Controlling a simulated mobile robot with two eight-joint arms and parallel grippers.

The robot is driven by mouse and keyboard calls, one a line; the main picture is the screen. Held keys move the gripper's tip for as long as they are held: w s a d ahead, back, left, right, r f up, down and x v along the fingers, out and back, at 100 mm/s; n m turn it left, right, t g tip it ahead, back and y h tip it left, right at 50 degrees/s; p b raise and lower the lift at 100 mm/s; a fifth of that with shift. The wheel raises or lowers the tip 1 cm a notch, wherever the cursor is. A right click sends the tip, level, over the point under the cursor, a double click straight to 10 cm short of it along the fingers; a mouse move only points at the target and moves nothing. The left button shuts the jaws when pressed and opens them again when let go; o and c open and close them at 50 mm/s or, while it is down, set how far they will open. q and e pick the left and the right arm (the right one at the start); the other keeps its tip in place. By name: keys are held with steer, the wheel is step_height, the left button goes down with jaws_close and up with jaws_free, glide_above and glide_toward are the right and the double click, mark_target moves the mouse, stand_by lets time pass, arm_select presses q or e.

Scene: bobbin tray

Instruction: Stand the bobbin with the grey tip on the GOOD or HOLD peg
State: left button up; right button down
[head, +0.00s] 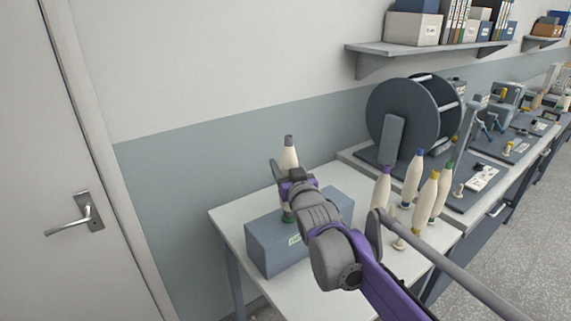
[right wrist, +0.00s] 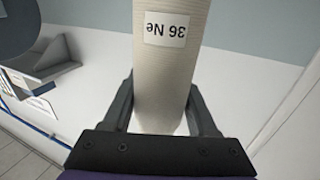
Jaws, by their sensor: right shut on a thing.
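The bobbin with the grey tip (head: 289,156) is cream and upright over a blue-grey box (head: 270,250) on the near table. My right gripper (head: 283,176) is shut on it and partly hides its middle. In the right wrist view the bobbin (right wrist: 165,75) stands between the two fingers (right wrist: 163,112), with an upside-down "36 Ne" label. A small green part (head: 287,216) shows just below the bobbin at the box top. I cannot tell whether the bobbin touches it. The box's front label is partly hidden by my arm and unreadable. My left gripper is not in view.
Several cream bobbins with purple (head: 383,188), blue (head: 412,180), yellow (head: 425,204) and green (head: 441,190) tips stand right of my arm. A large dark reel (head: 395,115) is behind them. A shelf (head: 420,48) is on the wall. The table's left corner (head: 232,214) is clear.

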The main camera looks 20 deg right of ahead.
steer(key=shift+f, duration=0.45)
steer(key=shift+c, duration=0.5)
jaws_free()
steer(key=s, duration=1)
steer(key=shift+s, duration=0.4)
